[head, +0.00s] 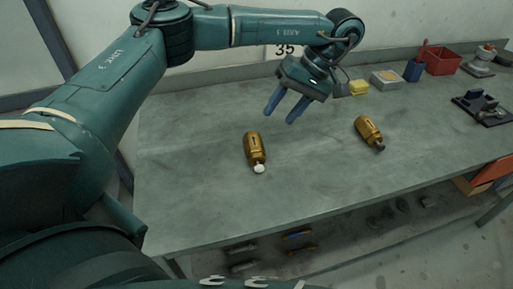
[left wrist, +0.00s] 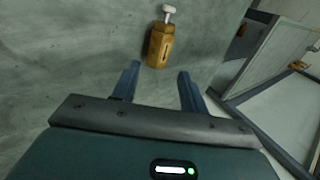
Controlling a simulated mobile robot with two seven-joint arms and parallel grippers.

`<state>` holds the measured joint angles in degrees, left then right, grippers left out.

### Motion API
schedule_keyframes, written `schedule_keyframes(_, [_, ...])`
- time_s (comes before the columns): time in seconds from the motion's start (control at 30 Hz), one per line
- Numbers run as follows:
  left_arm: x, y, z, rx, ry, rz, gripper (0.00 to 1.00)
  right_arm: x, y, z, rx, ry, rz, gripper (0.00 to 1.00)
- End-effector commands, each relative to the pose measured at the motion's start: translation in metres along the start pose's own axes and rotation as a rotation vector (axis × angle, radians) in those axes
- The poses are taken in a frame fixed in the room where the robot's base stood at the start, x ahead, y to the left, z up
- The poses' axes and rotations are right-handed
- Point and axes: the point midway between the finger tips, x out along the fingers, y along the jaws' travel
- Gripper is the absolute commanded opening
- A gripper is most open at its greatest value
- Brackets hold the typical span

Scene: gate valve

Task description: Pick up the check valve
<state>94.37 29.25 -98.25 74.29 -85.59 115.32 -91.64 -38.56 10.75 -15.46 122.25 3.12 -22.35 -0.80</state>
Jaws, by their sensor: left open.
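Two brass valve bodies lie on the grey-green bench. The left brass valve (head: 253,146) has a white end piece pointing toward the front and a dark mark on its side. The right brass valve (head: 367,130) has a dark end piece. I cannot tell by name which is the check valve. My left gripper (head: 280,117) is open and empty above the bench, behind and between the two valves. In the left wrist view, the white-ended valve (left wrist: 160,46) appears beyond the open fingers of my left gripper (left wrist: 159,74), apart from them. My right gripper is out of view.
The bench top (head: 210,205) is clear around both valves. Along the back stand a yellow block (head: 359,88), a blue cup (head: 413,71) and a red bin (head: 440,60). Dark fixtures (head: 484,107) sit at the right. A lower shelf (head: 335,237) holds several parts.

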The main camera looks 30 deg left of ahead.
Motion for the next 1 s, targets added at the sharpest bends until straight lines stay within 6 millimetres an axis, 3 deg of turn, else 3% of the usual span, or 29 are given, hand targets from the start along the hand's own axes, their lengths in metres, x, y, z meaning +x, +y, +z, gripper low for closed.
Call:
schedule_keyframes(0.1, [0.027,0.001,0.000,0.001,-0.004,0.000,0.44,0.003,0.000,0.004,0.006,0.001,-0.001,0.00])
schedule_keyframes(0.47, [0.057,-0.001,-0.002,-0.002,-0.003,0.001,0.44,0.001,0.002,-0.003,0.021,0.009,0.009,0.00])
schedule_keyframes(0.7, [0.092,-0.002,-0.007,-0.001,-0.003,0.001,0.44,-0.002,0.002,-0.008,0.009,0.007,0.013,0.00])
schedule_keyframes(1.0, [0.100,-0.001,-0.006,-0.001,-0.003,0.004,0.44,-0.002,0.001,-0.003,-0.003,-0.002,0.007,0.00])
